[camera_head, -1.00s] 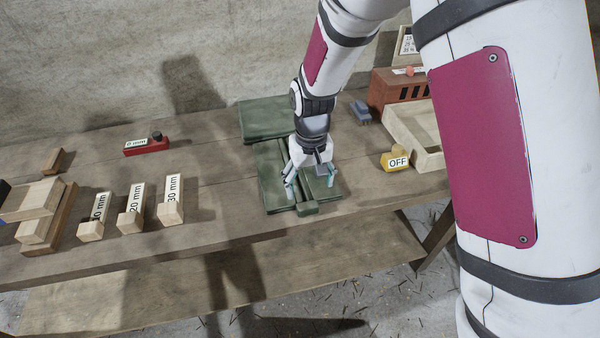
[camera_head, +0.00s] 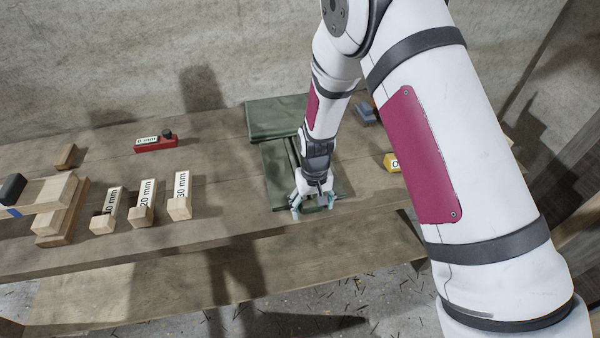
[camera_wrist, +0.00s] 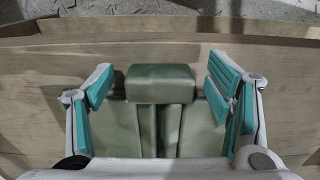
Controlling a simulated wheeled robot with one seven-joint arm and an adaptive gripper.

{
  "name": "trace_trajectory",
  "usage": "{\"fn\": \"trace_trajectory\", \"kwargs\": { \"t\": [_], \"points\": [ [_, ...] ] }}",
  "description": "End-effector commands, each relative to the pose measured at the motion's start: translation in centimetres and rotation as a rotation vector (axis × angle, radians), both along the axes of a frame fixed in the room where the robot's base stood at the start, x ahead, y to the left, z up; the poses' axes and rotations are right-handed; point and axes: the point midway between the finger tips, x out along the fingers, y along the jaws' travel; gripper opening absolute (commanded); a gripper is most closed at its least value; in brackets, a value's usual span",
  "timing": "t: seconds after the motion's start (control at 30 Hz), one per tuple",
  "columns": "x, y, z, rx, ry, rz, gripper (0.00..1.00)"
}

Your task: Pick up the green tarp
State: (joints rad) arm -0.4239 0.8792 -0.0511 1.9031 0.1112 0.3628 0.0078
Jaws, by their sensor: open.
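The green tarp (camera_head: 278,165) lies folded on the wooden bench, with a thicker folded part (camera_head: 275,118) toward the wall and a flatter part toward the front edge. In the wrist view, a raised block-like green end of the tarp (camera_wrist: 161,84) sits between the fingertips. My gripper (camera_head: 312,208) is over the tarp's front end, near the bench's front edge. In the wrist view my gripper (camera_wrist: 158,85) is open, with teal pads apart on both sides of that end. Gaps show between the pads and the green end. My arm hides part of the tarp.
Three wooden blocks marked 10 mm (camera_head: 108,212), 20 mm (camera_head: 143,204) and 30 mm (camera_head: 180,197) stand to the left. A red 0 mm block (camera_head: 156,142) lies farther back. A yellow block (camera_head: 391,162) is to the right, partly hidden by my arm. Stacked timber (camera_head: 55,210) is at far left.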

Motion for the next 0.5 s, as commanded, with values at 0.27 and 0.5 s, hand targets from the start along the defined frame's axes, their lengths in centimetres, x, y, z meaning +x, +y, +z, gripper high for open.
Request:
{"fn": "trace_trajectory", "kwargs": {
  "t": [0.27,0.5],
  "points": [
    [0.05,0.01,0.01,0.0,-0.001,0.0,0.53],
    [0.04,0.0,0.02,0.0,-0.001,0.0,0.0]
  ]
}}
